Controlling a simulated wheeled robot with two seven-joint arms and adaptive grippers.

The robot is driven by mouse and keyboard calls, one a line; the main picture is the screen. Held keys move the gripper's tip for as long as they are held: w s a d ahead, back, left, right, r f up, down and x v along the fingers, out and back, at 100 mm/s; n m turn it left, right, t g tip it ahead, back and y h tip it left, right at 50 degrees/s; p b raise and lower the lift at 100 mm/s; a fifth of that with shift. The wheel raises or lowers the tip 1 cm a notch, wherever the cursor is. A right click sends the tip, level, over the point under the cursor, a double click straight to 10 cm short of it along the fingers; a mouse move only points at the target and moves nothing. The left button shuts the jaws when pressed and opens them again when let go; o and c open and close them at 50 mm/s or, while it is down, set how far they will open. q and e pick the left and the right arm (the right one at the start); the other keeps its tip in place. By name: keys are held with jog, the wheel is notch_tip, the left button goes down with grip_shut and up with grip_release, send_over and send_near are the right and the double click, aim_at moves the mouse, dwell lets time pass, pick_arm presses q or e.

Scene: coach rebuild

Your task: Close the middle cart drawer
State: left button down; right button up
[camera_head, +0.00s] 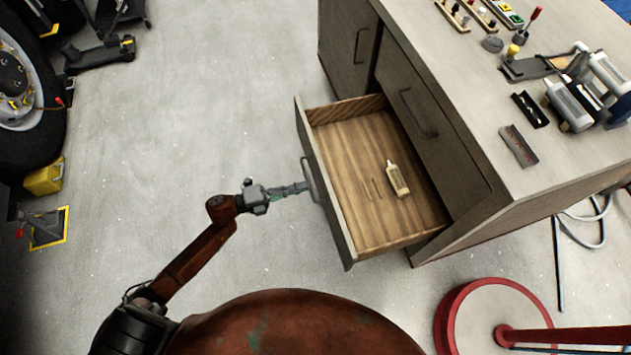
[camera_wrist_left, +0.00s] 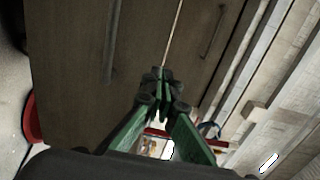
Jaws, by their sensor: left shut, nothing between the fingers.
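The open cart drawer (camera_head: 375,160) has a wooden inside and a grey front (camera_head: 325,190) with a bar handle (camera_head: 309,180). It is pulled well out of the cart (camera_head: 445,90) towards the left. My left gripper (camera_head: 304,187) is shut and empty, with its tips at the outer face of the drawer front, by the handle. Whether it touches the drawer cannot be told. In the left wrist view the shut green fingers (camera_wrist_left: 160,78) show in front of a dark panel (camera_wrist_left: 80,60). My right gripper is not in view.
A cream bottle (camera_head: 397,179) and small thin sticks lie in the drawer. Tools and trays (camera_head: 518,145) sit on the cart top. A round red-rimmed base (camera_head: 500,318) stands at the lower right. A wheel (camera_head: 25,85) is at the left.

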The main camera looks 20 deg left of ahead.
aim_at(324, 181)
pick_arm(q)
jog(key=x, duration=0.4)
jog(key=shift+f+b, duration=0.1)
jog(key=shift+b, duration=0.3)
jog(key=shift+w+d, duration=0.3)
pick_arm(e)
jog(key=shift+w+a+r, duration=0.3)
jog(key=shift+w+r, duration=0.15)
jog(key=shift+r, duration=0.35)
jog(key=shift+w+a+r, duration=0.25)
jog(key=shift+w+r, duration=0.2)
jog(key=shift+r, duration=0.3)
